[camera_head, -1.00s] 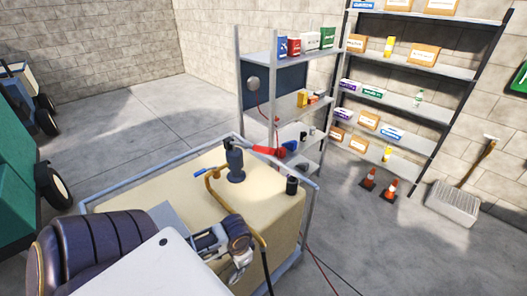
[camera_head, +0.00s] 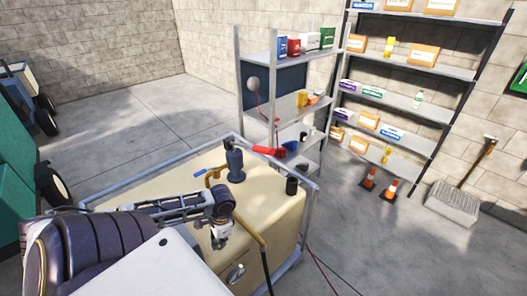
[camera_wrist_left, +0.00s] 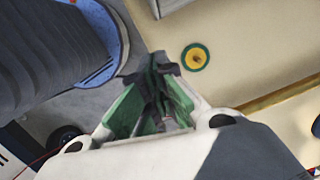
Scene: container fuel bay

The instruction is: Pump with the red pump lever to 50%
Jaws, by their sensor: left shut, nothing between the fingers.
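The red pump lever (camera_head: 262,150) sticks out to the right from the top of the blue-grey hand pump (camera_head: 235,163). The pump stands on the far part of the beige tank (camera_head: 165,190). My left gripper (camera_head: 219,240) is over the near side of the tank, nearer to me than the pump and apart from the lever. In the left wrist view its green-lined fingers (camera_wrist_left: 162,66) are shut, with nothing seen between them. The lever cannot be made out in that view. My right gripper is not in view.
A black cylinder (camera_head: 291,186) stands on the tank's right side. A grey frame (camera_head: 312,200) surrounds the tank. A yellow-green disc (camera_wrist_left: 195,57) shows beside the fingers.

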